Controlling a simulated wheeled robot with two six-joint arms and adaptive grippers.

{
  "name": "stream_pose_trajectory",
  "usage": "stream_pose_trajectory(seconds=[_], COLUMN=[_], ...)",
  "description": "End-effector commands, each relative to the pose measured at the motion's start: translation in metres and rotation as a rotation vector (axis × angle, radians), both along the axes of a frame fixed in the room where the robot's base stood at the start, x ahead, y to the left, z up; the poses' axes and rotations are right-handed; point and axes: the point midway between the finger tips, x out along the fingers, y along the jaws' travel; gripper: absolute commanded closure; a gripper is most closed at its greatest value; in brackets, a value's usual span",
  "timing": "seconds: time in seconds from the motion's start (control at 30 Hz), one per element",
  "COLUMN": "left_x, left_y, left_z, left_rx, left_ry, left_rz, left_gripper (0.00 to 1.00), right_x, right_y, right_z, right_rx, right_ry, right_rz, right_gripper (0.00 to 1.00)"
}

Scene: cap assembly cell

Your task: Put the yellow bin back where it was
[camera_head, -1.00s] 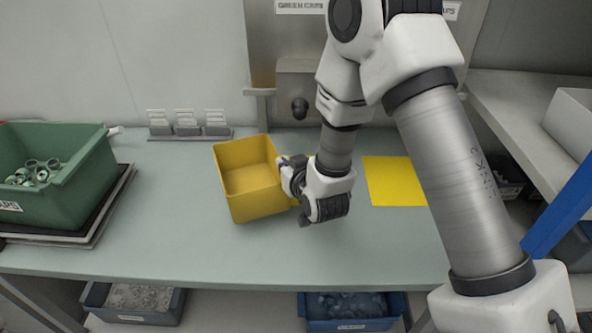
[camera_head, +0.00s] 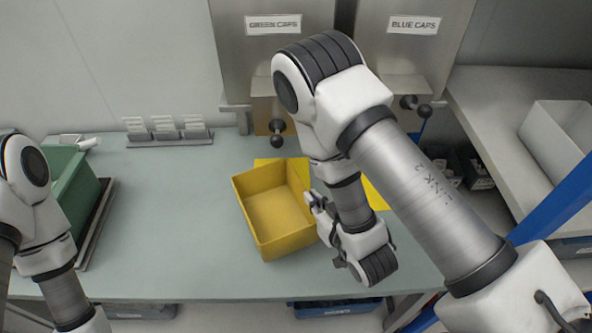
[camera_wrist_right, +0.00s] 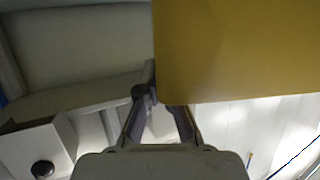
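The yellow bin (camera_head: 275,213) is empty and upright near the middle of the bench in the head view. My right gripper (camera_head: 317,203) is at its right wall and appears shut on that wall. In the right wrist view, the bin's wall (camera_wrist_right: 240,50) fills the upper right and partly covers the fingers (camera_wrist_right: 158,95). I cannot tell whether the bin touches the bench. My left arm shows at the left edge, but its gripper is out of view.
A green bin (camera_head: 72,185) stands at the left on a dark tray (camera_head: 98,225), partly behind my left arm. Small card holders (camera_head: 168,133) stand at the back. Dispensers with knobs (camera_head: 277,132) hang behind. The bench (camera_head: 160,210) is clear left of the yellow bin.

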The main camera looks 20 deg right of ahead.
Motion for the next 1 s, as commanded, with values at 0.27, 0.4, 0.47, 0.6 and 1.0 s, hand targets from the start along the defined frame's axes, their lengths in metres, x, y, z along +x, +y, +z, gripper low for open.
stream_pose_trajectory(seconds=[0.27, 0.4, 0.47, 0.6, 1.0], left_x=[0.000, 0.000, 0.000, 0.001, 0.000], left_y=[0.000, 0.000, 0.000, 0.000, 0.000], left_z=[-0.089, -0.122, -0.135, -0.115, -0.109], left_rx=[0.000, 0.000, 0.000, 0.000, 0.000], left_ry=[0.001, 0.000, 0.000, 0.000, 0.000], left_rz=[-0.001, 0.000, 0.000, 0.000, 0.000], left_gripper=[0.60, 0.60, 0.60, 0.60, 0.60], right_x=[0.052, 0.065, 0.070, 0.103, 0.145], right_y=[-0.019, -0.024, -0.026, -0.039, -0.053], right_z=[-0.019, -0.019, -0.019, -0.007, -0.042], right_rx=[0.002, 0.003, 0.002, 0.004, 0.000], right_ry=[-0.015, -0.013, -0.013, -0.007, 0.001], right_rz=[-0.003, -0.004, -0.003, -0.006, -0.001], right_gripper=[1.00, 1.00, 1.00, 1.00, 1.00])
